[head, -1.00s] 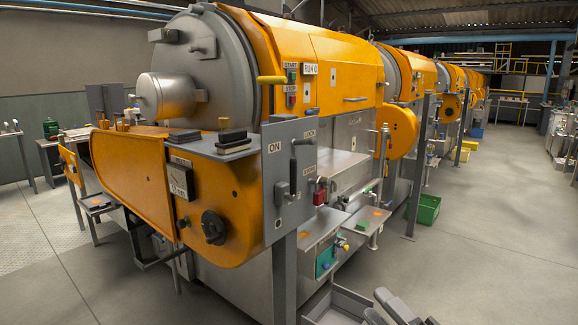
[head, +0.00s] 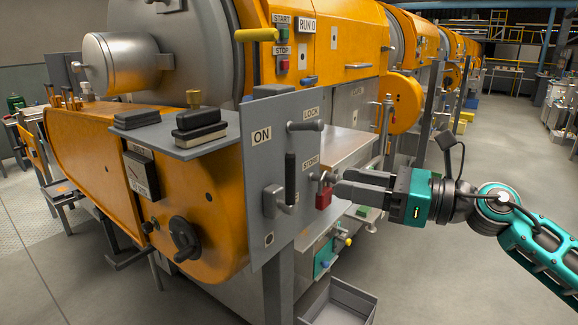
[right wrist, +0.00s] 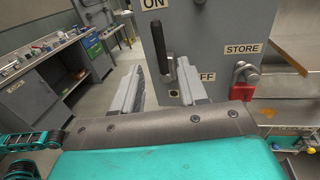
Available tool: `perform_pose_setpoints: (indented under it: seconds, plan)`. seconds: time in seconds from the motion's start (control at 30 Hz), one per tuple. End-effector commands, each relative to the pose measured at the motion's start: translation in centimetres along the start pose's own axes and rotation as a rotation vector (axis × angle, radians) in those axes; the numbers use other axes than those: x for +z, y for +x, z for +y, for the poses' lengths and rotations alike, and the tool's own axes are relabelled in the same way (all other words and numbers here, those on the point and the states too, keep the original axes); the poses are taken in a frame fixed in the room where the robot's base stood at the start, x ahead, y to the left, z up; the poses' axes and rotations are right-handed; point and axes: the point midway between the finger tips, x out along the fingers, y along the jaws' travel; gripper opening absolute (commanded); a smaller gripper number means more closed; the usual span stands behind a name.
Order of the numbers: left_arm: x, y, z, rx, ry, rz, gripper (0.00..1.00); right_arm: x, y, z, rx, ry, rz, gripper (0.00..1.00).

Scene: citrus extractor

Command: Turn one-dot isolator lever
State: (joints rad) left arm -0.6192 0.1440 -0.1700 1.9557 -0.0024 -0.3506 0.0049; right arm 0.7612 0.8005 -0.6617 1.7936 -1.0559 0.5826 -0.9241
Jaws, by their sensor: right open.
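The isolator lever (head: 290,178) has a black upright grip on a grey pivot block. It stands on a grey panel (head: 250,180) beside an ON label (head: 262,136). It also shows in the right wrist view (right wrist: 159,42), upright, between my open fingers in the picture. My right gripper (head: 338,182) is open and empty, right of the lever near the red padlock (head: 323,199); I see no contact with the lever. In the wrist view, my right gripper (right wrist: 160,68) partly hides an OFF label (right wrist: 207,77). My left gripper is not in view.
A grey LOCK handle (head: 305,126) juts out above the lever. The padlock hangs by the STORE label (head: 310,162). A shelf (head: 185,145) with black blocks is left of the panel. An open grey tray (head: 340,302) sits below; floor at right is clear.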

Motion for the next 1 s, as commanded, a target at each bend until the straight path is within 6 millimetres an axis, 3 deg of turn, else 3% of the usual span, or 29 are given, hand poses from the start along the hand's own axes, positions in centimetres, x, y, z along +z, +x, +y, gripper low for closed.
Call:
perform_pose_setpoints:
  seconds: [0.3,0.5,0.7,1.0]
  plan:
    - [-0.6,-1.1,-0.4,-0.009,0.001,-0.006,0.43,0.5,6.7,0.2,0.004,0.002,-0.005,0.42]
    - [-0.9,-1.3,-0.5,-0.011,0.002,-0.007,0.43,0.2,9.9,0.1,0.002,0.004,-0.004,0.42]
    - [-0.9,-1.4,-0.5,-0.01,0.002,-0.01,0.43,0.2,11.4,0.1,0.0,0.004,-0.004,0.42]
    - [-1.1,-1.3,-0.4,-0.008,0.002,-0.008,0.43,0.1,11.6,0.1,0.0,0.004,-0.003,0.42]
